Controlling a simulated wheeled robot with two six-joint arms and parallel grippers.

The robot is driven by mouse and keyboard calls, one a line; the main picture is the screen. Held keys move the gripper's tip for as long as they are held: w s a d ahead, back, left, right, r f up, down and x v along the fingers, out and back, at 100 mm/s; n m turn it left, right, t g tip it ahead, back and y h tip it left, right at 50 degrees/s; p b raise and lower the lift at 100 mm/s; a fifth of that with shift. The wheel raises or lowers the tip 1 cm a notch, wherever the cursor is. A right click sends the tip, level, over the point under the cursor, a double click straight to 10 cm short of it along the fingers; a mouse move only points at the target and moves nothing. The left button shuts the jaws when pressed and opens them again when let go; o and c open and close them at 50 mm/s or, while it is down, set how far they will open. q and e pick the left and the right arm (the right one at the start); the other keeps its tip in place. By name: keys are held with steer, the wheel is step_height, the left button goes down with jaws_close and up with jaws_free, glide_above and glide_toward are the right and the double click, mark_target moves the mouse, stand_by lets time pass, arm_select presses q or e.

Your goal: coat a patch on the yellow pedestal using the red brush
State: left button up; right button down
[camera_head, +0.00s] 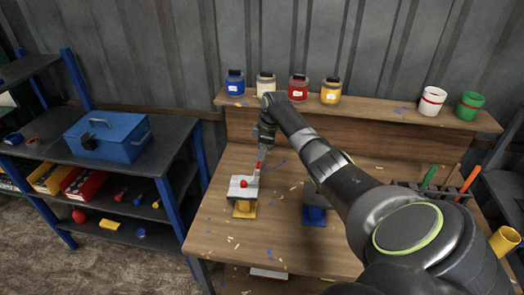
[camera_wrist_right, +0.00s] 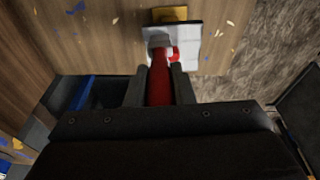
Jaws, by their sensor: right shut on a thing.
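The yellow pedestal (camera_head: 244,209) stands on the workbench, left of its middle, with a pale grey-white block (camera_head: 236,193) on top. A red spot (camera_head: 243,184) shows on the block, also seen in the right wrist view (camera_wrist_right: 174,54). My right gripper (camera_head: 264,143) is shut on the red brush (camera_head: 259,167), above the pedestal. In the right wrist view the red handle (camera_wrist_right: 159,84) sits between both fingers, and the brush's head end reaches over the block. I cannot tell whether the bristles touch it. My left gripper is not in view.
A blue pedestal (camera_head: 314,216) stands to the right, partly behind my right arm. Paint jars, including a red one (camera_head: 298,88), line the back shelf (camera_head: 385,109). A rack of brushes (camera_head: 420,192) is at the right. Paint flecks litter the bench (camera_head: 285,237).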

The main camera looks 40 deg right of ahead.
steer(key=shift+f, duration=0.45)
stand_by(0.4)
steer(key=shift+s+a+r+p, duration=0.15)
steer(key=shift+s+a+p, duration=0.15)
steer(key=shift+p, duration=0.15)
steer(key=shift+w+d+f+b, duration=0.2)
steer(key=shift+w+d+b, duration=0.15)
steer(key=shift+b, duration=1.4)
steer(key=shift+r, duration=0.15)
